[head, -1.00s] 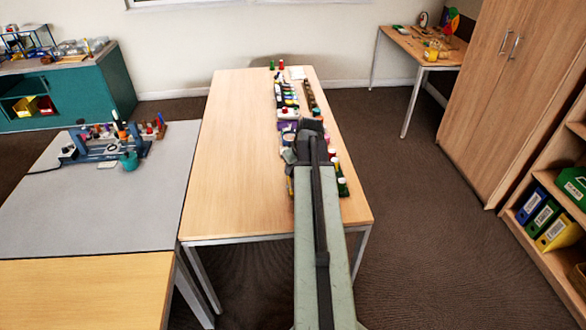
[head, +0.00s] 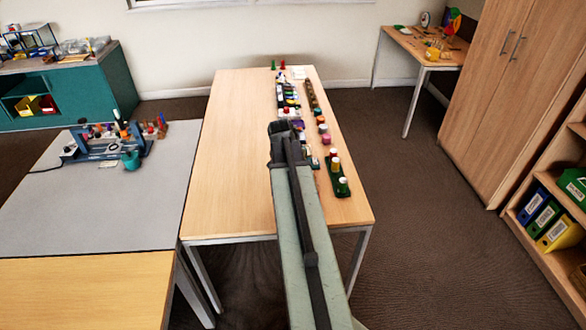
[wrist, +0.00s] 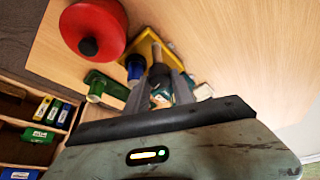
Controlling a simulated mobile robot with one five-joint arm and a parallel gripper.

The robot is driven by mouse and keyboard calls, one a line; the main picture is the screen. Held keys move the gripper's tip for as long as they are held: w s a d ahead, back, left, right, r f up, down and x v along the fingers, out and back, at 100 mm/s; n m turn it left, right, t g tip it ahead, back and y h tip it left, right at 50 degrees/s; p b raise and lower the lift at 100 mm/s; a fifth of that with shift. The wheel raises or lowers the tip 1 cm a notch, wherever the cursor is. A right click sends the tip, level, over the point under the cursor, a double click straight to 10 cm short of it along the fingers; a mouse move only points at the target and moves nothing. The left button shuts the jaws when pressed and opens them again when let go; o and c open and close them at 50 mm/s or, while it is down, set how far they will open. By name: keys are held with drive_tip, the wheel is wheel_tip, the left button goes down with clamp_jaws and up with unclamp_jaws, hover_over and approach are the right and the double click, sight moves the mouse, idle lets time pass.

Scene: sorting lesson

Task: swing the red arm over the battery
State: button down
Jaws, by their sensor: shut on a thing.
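My gripper (wrist: 161,92) is shut on a small, partly hidden thing, with teal and white showing between the fingers; I cannot tell what it is. In the wrist view a large rounded red piece (wrist: 108,17) with a black knob is at upper left, apart from the fingers. I cannot tell whether it is the red arm. A yellow piece (wrist: 146,43) and a blue cylinder (wrist: 135,67) are just beyond the fingers. I cannot make out the battery for sure. In the head view my arm's dark end hides the fingers over the wooden table.
A green board with bottles (head: 339,172) stands at the table's right edge, with rows of small things (head: 288,98) behind. The wooden table's left half (head: 232,150) is clear. A grey table (head: 110,210) with a blue device (head: 104,149) stands left, wooden cupboards (head: 500,100) right.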

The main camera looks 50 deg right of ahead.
drive_tip(key=shift+w+m+g, duration=0.2)
drive_tip(key=shift+m+g, duration=0.4)
drive_tip(key=shift+m, duration=1)
drive_tip(key=c, duration=1.1)
unclamp_jaws()
drive_tip(key=shift+a, duration=0.1)
drive_tip(key=p+v, duration=0.7)
drive_tip(key=shift+a+r, duration=0.2)
drive_tip(key=shift+r, duration=0.15)
drive_tip(key=shift+w, duration=0.1)
